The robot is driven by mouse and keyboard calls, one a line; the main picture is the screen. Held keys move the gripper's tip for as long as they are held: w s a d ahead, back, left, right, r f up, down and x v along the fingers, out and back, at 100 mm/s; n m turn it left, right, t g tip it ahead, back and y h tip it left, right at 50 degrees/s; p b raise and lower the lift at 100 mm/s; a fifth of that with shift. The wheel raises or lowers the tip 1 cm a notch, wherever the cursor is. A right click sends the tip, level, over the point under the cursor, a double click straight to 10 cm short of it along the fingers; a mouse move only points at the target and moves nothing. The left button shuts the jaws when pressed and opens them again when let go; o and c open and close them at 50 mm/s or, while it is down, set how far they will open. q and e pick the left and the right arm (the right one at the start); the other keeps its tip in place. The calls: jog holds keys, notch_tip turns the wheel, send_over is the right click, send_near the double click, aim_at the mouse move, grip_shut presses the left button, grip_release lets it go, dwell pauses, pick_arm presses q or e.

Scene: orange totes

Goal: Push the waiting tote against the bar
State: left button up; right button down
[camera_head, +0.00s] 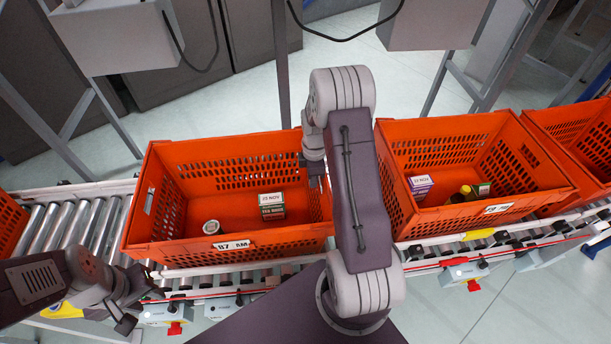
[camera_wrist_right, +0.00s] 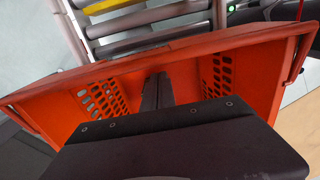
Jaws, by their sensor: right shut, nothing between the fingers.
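An orange tote (camera_head: 165,215) labelled "87 AM" stands on the roller conveyor at centre left, with a small box (camera_head: 271,206) and a can (camera_head: 211,227) inside. A second orange tote (camera_head: 480,217) stands to its right, holding boxes and a yellow-capped item. I cannot tell which tote is the waiting one, nor pick out the bar. My right gripper (camera_head: 314,178) is shut and empty at the left tote's right end, and my arm hides the gap between the totes. In the right wrist view its fingers (camera_wrist_right: 157,92) point at an orange tote wall (camera_wrist_right: 190,70). My left gripper (camera_head: 132,308) is low at the left, near the conveyor's front edge.
Bare rollers (camera_head: 75,225) lie left of the left tote, with part of another tote at the far left edge. A third tote (camera_head: 580,135) stands at the far right. Grey housings on posts stand behind.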

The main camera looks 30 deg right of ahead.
jog(key=shift+s+d+r, duration=0.1)
jog(key=shift+s+d, duration=0.25)
jog(key=shift+d, duration=0.2)
jog(key=shift+d, duration=0.1)
jog(key=s+d+p, duration=0.3)
jog(key=s+d, duration=0.3)
jog(key=d, duration=0.7)
jog(key=shift+s+d, duration=0.15)
jog(key=w+a+r+p, duration=0.1)
jog(key=a+r, duration=0.2)
jog(key=r, duration=0.7)
jog(key=shift+w+a, duration=0.35)
jog(key=shift+a, duration=0.05)
